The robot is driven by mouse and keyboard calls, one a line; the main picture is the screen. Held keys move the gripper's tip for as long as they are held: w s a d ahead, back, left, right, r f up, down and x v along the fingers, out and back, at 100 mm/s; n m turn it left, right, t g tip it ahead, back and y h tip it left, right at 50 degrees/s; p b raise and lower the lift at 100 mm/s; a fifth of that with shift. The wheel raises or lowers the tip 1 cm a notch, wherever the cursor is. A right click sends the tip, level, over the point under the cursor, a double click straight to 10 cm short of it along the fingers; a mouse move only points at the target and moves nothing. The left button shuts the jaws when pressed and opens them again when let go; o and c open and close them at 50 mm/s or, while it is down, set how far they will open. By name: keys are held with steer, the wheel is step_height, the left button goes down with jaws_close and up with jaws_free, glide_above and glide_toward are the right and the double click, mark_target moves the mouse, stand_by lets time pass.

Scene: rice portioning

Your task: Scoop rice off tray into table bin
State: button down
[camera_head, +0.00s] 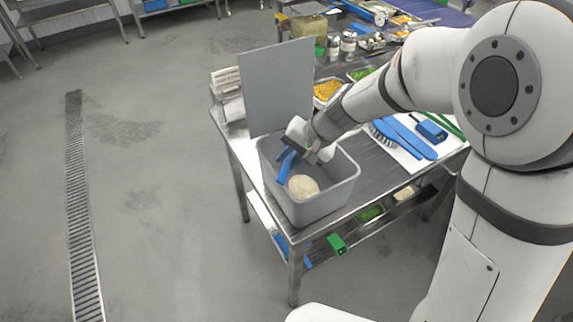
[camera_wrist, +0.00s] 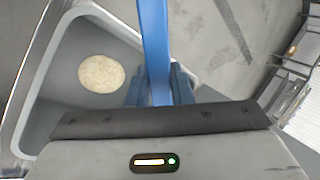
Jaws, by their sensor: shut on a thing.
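A grey bin (camera_head: 338,192) with its lid (camera_head: 282,85) standing up at the back sits on the near left end of the steel table. A pale round mound of rice (camera_head: 302,186) lies on the bin floor; it also shows in the wrist view (camera_wrist: 101,73). My gripper (camera_head: 292,150) is over the bin, shut on a blue tool (camera_head: 285,167). In the wrist view the blue handle (camera_wrist: 155,45) runs up from between the fingers, across the bin rim. The tool's scoop end is not clearly visible. I cannot make out the rice tray.
Blue brushes and other blue tools (camera_head: 410,137) lie on a white board at the right of the table. Food trays (camera_head: 326,90) and shakers (camera_head: 348,42) stand behind my arm. A lower shelf holds green and blue items. The floor at left is clear.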

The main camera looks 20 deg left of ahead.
steer(key=shift+d+y+b, duration=0.15)
steer(key=shift+y+b, duration=0.65)
steer(key=shift+b, duration=1.25)
steer(key=y+b, duration=0.2)
steer(key=b, duration=0.2)
steer(key=shift+w+d+r, duration=0.1)
steer(key=shift+d+r, duration=0.05)
steer(key=y+b, duration=0.1)
steer(key=b, duration=0.1)
steer(key=y+b, duration=0.1)
steer(key=b, duration=0.1)
steer(key=y+b, duration=0.2)
steer(key=b, duration=0.1)
steer(key=shift+d+r+g, duration=0.25)
steer(key=shift+d+g, duration=0.05)
steer(key=shift+d, duration=0.1)
steer(key=shift+y+b, duration=0.3)
steer(key=shift+b, duration=0.45)
steer(key=y+b, duration=0.1)
steer(key=b, duration=0.2)
steer(key=d+y+b, duration=0.1)
steer(key=y+b, duration=0.1)
steer(key=b, duration=0.2)
steer(key=shift+r, duration=0.1)
steer(key=shift+r+y+b, duration=0.15)
steer(key=shift+y+b, duration=0.25)
steer(key=shift+b, duration=0.85)
steer(key=shift+d, duration=0.1)
